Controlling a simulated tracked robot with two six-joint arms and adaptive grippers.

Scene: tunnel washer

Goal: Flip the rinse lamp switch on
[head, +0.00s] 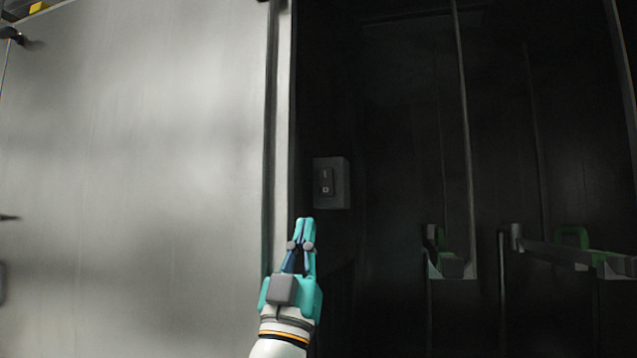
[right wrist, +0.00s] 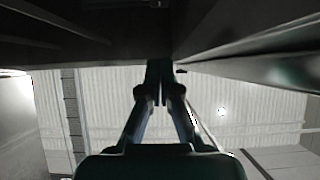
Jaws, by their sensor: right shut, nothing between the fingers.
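The rinse lamp switch (head: 326,181) is a dark rocker with small light marks, set in a grey box (head: 342,183) on the dark inner wall right of the pale panel's edge. My right gripper (head: 305,222) is shut and empty. In the head view its fingertips point up and appear just below and left of the switch box; I cannot tell the distance in depth. The right wrist view shows the closed fingers (right wrist: 158,66) in the middle, pointing up toward dark surfaces. A small light spot near the top may be the switch, but it is too small to tell. My left gripper is not in view.
A large pale metal panel (head: 140,170) fills the left, with a vertical edge close beside my right gripper. The dark space (head: 400,130) to the right holds a hanging vertical bar (head: 466,140) and a horizontal rail (head: 570,252) with green parts.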

